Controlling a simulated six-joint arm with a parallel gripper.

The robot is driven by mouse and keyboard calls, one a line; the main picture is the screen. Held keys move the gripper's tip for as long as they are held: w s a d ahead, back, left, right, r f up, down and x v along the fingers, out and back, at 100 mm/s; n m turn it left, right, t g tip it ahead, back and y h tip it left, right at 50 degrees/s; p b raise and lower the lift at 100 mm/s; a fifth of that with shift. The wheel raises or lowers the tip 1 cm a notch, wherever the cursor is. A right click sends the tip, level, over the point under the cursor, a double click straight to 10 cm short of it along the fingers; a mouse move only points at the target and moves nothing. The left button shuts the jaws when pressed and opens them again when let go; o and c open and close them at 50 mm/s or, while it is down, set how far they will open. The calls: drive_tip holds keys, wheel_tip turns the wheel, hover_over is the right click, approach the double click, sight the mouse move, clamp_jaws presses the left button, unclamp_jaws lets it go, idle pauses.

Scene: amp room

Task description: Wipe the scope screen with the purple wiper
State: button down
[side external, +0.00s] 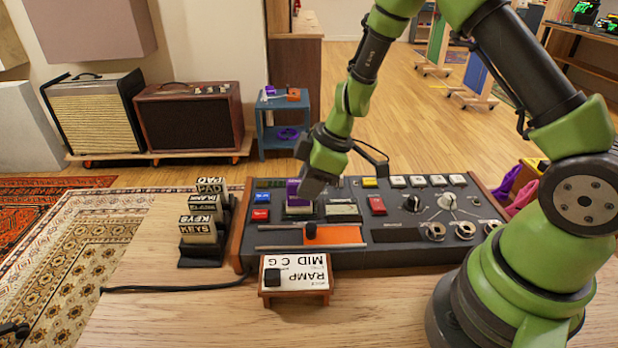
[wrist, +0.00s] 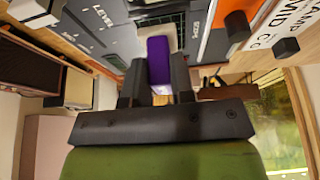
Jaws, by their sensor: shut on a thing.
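The purple wiper (side external: 293,188) is over the left part of the console, its pale pad facing down. In the wrist view the purple wiper (wrist: 158,62) stands between the two fingers of my gripper (wrist: 154,88), which is shut on it. The gripper (side external: 308,188) comes down from above in the side view. The scope screen (wrist: 172,18), a dark gridded panel, shows just beyond the pad, which hides part of that area. I cannot tell whether the pad touches the glass.
The console (side external: 400,257) carries buttons, knobs and an orange strip (side external: 335,234). A RAMP MID C G card stand (side external: 296,277) is in front, and a label rack (side external: 205,230) stands at left. A black cable (side external: 170,289) crosses the otherwise clear front-left table.

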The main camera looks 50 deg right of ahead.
drive_tip(key=shift+s+a, duration=1.25)
wheel_tip(320, 180, up, 8)
drive_tip(key=shift+r, duration=0.15)
